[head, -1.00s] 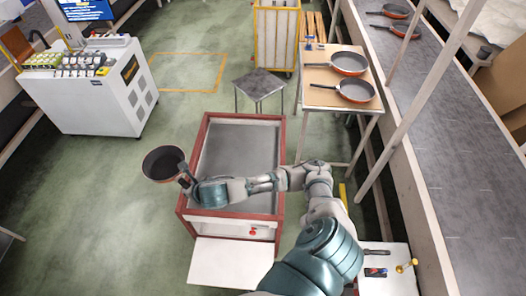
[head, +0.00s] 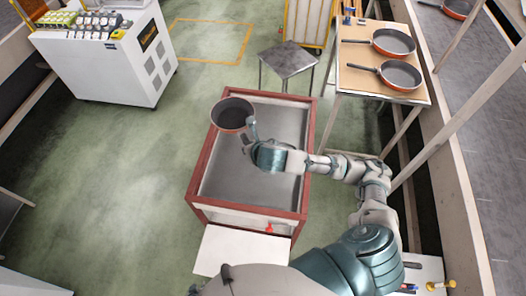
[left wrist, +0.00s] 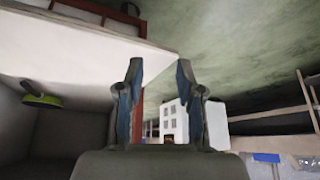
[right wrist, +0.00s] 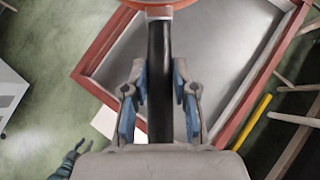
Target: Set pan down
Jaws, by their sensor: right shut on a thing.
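A dark pan with an orange rim (head: 233,115) is held up over the far left corner of a red-framed, grey-topped table (head: 208,156). My right gripper (head: 248,139) is shut on its black handle. The right wrist view shows the handle (right wrist: 160,60) between the two fingers (right wrist: 159,90), with only the pan's orange edge at the top. Whether the pan touches the table is hard to tell. My left gripper (head: 211,284) is low at the bottom of the head view. Its fingers (left wrist: 157,80) are apart and empty in the left wrist view.
Two pans (head: 393,42) (head: 399,75) rest on a wooden-topped table (head: 365,90) at the upper right. A conveyor (head: 490,130) runs along the right. A grey stool (head: 288,60) stands behind the red frame. A white machine (head: 110,60) is at left. The grey surface is bare.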

